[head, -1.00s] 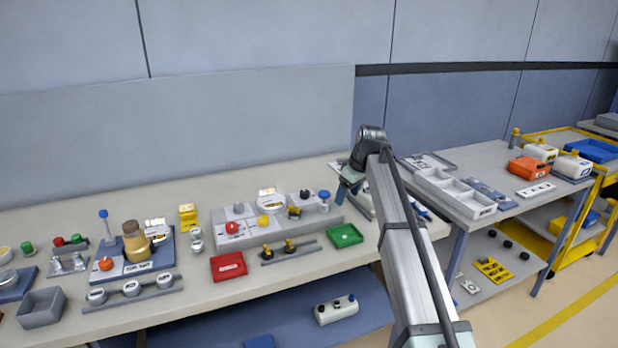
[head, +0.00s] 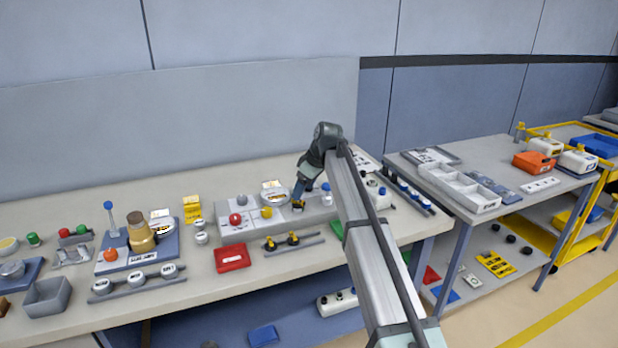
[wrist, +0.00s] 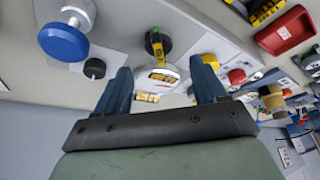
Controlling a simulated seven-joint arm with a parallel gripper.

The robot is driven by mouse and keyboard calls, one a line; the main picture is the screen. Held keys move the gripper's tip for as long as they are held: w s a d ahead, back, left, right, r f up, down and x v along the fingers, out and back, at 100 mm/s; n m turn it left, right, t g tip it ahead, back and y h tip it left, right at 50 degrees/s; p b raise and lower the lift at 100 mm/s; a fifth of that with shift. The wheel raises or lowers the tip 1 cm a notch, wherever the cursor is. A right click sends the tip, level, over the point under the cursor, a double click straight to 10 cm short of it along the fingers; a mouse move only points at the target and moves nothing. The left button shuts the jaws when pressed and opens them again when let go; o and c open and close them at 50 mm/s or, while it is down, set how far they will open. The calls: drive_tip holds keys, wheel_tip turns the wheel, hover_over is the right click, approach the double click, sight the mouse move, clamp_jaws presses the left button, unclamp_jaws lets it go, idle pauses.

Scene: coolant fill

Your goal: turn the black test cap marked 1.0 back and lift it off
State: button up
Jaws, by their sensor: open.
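A round black cap with a yellow bar on top (wrist: 157,42) stands on the grey raised board (head: 236,235); it also shows in the head view (head: 298,206), just below my gripper. A smaller plain black knob (wrist: 94,68) stands on the same board. No 1.0 mark is legible on either, so I cannot tell for certain which is the test cap. My gripper (wrist: 163,76) is open and empty, with its two blue fingers spread apart. In the head view my gripper (head: 298,194) is tilted over the board and hides part of it.
A blue knob on a pale post (wrist: 63,40) stands close by. A round gauge (wrist: 160,78), yellow knob (head: 266,212) and red knob (head: 235,219) also crowd the board. In front are a red tray (head: 232,257) and a rail with black-and-yellow caps (head: 293,238).

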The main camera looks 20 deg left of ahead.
sight(298, 204)
drive_tip(key=shift+x, duration=3.15)
drive_tip(key=shift+c, duration=0.2)
drive_tip(key=c, duration=1.1)
drive_tip(key=o, duration=0.5)
drive_tip(key=shift+c, duration=0.2)
drive_tip(key=c, duration=0.3)
drive_tip(key=shift+n+g, duration=0.6)
drive_tip(key=shift+n, duration=1)
drive_tip(key=shift+w, duration=0.1)
